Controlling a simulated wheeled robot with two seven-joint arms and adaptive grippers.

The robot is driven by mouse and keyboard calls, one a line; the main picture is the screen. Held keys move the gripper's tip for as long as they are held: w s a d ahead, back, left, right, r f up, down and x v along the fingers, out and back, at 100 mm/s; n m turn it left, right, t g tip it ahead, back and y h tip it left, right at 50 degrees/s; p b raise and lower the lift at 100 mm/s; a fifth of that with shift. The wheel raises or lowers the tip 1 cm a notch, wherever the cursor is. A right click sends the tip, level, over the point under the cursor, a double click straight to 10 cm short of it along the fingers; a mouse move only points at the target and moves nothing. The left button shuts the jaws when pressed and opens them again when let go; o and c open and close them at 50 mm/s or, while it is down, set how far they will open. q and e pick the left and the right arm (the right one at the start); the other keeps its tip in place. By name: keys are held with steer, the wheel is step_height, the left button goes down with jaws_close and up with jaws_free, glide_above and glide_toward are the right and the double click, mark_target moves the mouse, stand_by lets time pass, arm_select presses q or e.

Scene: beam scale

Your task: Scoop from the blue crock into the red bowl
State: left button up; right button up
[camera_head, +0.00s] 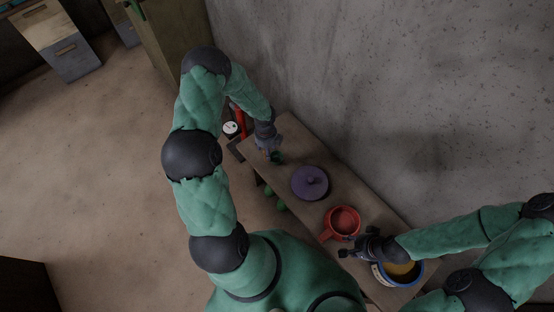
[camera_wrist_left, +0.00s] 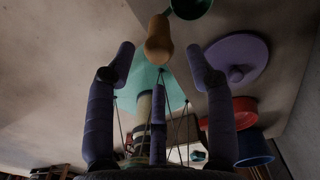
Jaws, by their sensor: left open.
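The blue crock (camera_head: 418,272) stands at the near right end of the bench, with tan contents showing inside. The red bowl (camera_head: 343,221), with a handle, stands left of it. My right gripper (camera_head: 350,252) is at the crock's left side, in front of part of it; I cannot tell its jaws or any contact. A green scoop (camera_head: 277,157) lies at the far end; its wooden handle (camera_wrist_left: 159,40) shows in the left wrist view. My left gripper (camera_wrist_left: 160,68) is open, its fingers either side of the handle's line, apart from it. The bowl (camera_wrist_left: 232,108) and crock (camera_wrist_left: 254,147) show there too.
A purple lid (camera_head: 310,182) lies on the bench (camera_head: 286,131) between the scoop and the bowl. A red scale with a white dial (camera_head: 231,128) stands beyond the bench's far end. A grey wall runs along the bench's right side.

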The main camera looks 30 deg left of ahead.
arm_select(q)
steer(key=f+b, duration=0.1)
steer(key=f, duration=0.1)
steer(key=f+b, duration=0.1)
steer(key=f, duration=0.1)
steer(key=f+b, duration=0.1)
steer(key=f, duration=0.1)
steer(key=shift+w+a+f, duration=0.25)
steer(key=shift+a+f, duration=0.05)
steer(key=shift+f, duration=0.1)
steer(key=shift+r, duration=0.1)
jaws_close()
